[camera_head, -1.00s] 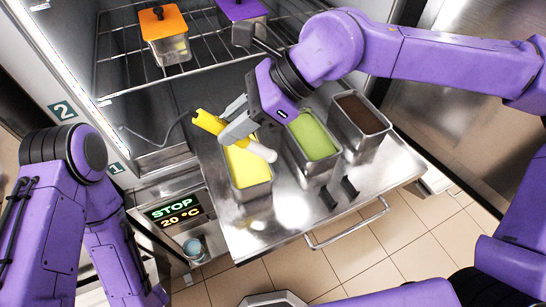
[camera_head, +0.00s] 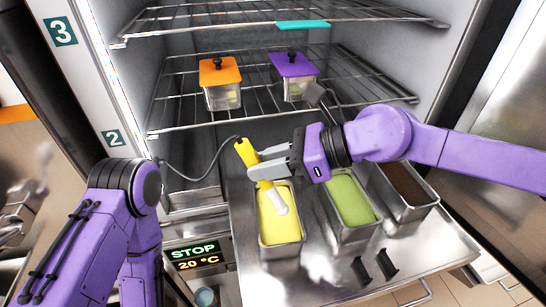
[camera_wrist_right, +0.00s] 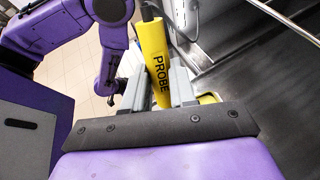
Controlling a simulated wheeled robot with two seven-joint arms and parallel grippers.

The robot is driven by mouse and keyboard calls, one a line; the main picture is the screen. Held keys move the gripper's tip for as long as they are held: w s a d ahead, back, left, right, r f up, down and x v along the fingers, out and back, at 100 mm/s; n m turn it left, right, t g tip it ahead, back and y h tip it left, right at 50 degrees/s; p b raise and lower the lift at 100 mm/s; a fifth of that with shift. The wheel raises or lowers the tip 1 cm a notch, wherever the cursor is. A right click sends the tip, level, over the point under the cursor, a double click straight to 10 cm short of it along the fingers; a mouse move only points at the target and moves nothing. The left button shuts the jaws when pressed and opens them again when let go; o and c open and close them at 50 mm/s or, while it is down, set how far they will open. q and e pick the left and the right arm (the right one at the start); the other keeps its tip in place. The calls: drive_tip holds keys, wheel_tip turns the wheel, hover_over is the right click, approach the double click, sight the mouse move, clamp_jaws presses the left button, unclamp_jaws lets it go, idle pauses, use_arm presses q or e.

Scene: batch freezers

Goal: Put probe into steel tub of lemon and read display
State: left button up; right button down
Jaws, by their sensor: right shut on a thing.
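My right gripper (camera_head: 262,168) is shut on the yellow probe (camera_head: 246,152), with its white tip angled down to the right. The probe's handle, lettered PROBE, stands between the fingers in the right wrist view (camera_wrist_right: 154,52). The tip overlaps the yellow lemon in the steel tub (camera_head: 283,252); I cannot tell whether it touches or enters the lemon. A grey cable runs left from the handle. The display (camera_head: 193,256) reads STOP and 20 °C. My left arm is at the left; a small dark end, perhaps my left gripper (camera_wrist_right: 112,97), shows in the right wrist view.
A green tub (camera_head: 352,203) and a brown tub (camera_head: 409,184) stand right of the lemon on the steel drawer top. Two black clips (camera_head: 375,266) lie in front. Orange-lidded (camera_head: 220,72) and purple-lidded (camera_head: 292,66) boxes stand on the wire shelf above.

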sight(267, 193)
wheel_tip(267, 193, down, 3)
drive_tip(key=shift+a+r+b, duration=0.1)
drive_tip(key=shift+b, duration=0.8)
drive_tip(key=shift+f+b, duration=1.85)
drive_tip(key=shift+f, duration=0.6)
drive_tip(key=shift+r, duration=0.1)
drive_tip(key=shift+r+p, duration=3.4)
drive_tip(key=shift+r, duration=1.6)
drive_tip(key=shift+f, duration=0.1)
